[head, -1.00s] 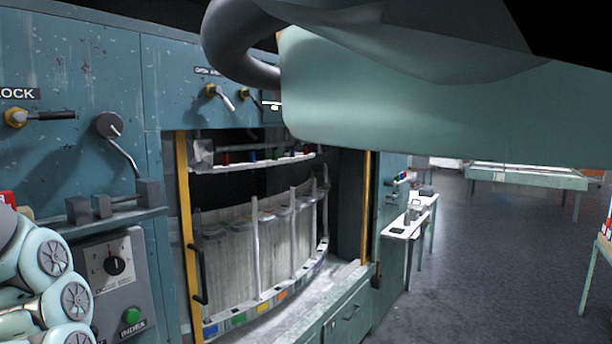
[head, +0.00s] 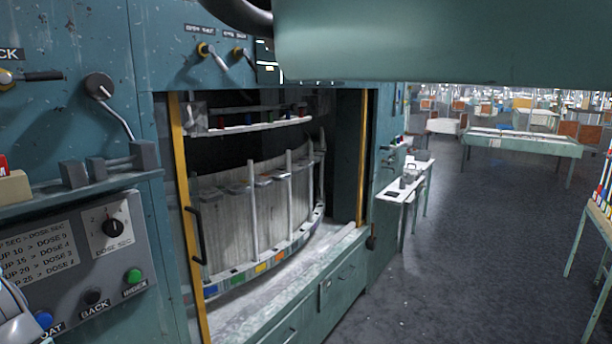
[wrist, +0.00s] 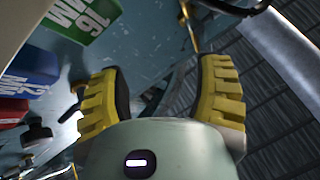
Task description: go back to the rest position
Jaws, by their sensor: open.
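My gripper (wrist: 160,95) shows in the wrist view with its two yellow ridged fingers spread apart. Nothing is between the fingers. In the head view the gripper itself is out of frame. A pale green link of my arm crosses the top right of the head view, and another part of my arm shows at the lower left edge. In the wrist view, a green block marked 16 (wrist: 92,15), a blue block (wrist: 30,72) and a red block (wrist: 12,112) lie to the left of the fingers.
A teal machine (head: 110,60) with levers and an open bay fills the left. Its control panel (head: 80,255) has a dial and several buttons. A narrow white side table (head: 402,195) stands beyond it.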

